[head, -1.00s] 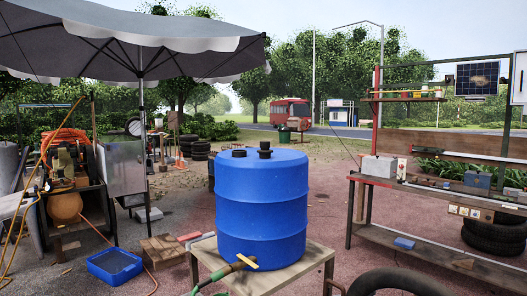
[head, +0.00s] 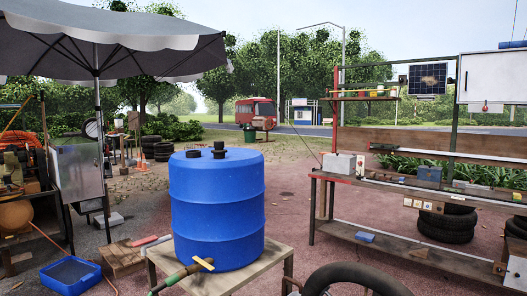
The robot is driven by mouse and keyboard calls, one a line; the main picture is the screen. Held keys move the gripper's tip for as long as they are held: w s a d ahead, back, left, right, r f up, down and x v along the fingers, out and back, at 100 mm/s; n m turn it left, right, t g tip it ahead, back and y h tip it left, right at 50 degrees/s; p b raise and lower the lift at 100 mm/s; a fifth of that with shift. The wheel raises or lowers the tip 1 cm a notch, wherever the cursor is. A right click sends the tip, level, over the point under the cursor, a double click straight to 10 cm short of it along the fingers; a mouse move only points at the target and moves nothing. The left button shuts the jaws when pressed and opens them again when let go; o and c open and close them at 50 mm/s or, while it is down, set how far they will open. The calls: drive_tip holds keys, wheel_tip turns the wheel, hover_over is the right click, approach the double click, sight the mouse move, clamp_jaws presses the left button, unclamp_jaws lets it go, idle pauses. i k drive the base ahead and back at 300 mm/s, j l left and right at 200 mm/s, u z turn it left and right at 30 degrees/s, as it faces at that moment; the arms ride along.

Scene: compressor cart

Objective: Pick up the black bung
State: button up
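A large blue drum (head: 217,207) stands upright on a small table, left of the middle in the head view. Two black pieces sit on its top. One is a low round black cap (head: 193,154) at the left. The other is a taller stepped black piece (head: 219,151), near the middle of the top, with a narrower upper part. I cannot tell for certain which of the two is the black bung. My gripper is not in view.
The small table (head: 276,252) carries a tap with a yellow handle (head: 203,264) at the drum's foot. A workbench (head: 345,228) stands to the right. A black tyre (head: 352,275) is in the near foreground. A blue tray (head: 71,275) lies at lower left. Paved ground is open between drum and bench.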

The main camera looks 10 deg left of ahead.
sight(218, 153)
drive_tip(key=i+j+z, duration=0.1)
drive_tip(key=j+z, duration=1)
drive_tip(key=j, duration=0.7)
drive_tip(key=k+j, duration=0.1)
drive_tip(key=j, duration=0.4)
drive_tip(key=k+j+z, duration=0.1)
drive_tip(key=j, duration=0.45)
